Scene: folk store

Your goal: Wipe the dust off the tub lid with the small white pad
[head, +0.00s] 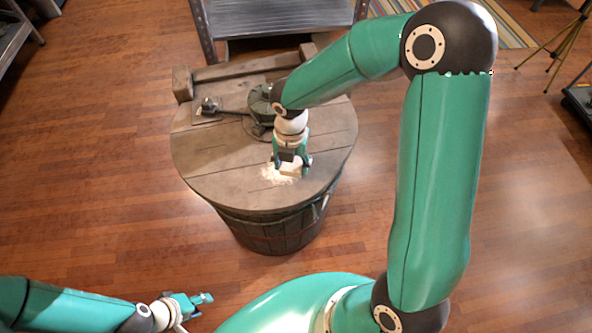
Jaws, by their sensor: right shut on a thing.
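The tub lid (230,180) is a round grey wooden top on a dark wooden tub (275,235), in the middle of the head view. A patch of pale dust (273,175) lies on the front right part of the lid. My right gripper (292,166) points down over the dust and is shut on the small white pad (291,170), which shows as a pale block partly hidden by the fingers. The pad is at the lid surface or very close to it. My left gripper (200,305) is low at the left, away from the tub; its finger gap is unclear.
A dark metal fitting with a handle (225,110) and wooden blocks (182,83) stand on the back of the lid. A metal shelf (280,15) is behind the tub. A tripod (562,40) stands at the far right. Wooden floor (90,180) left of the tub is clear.

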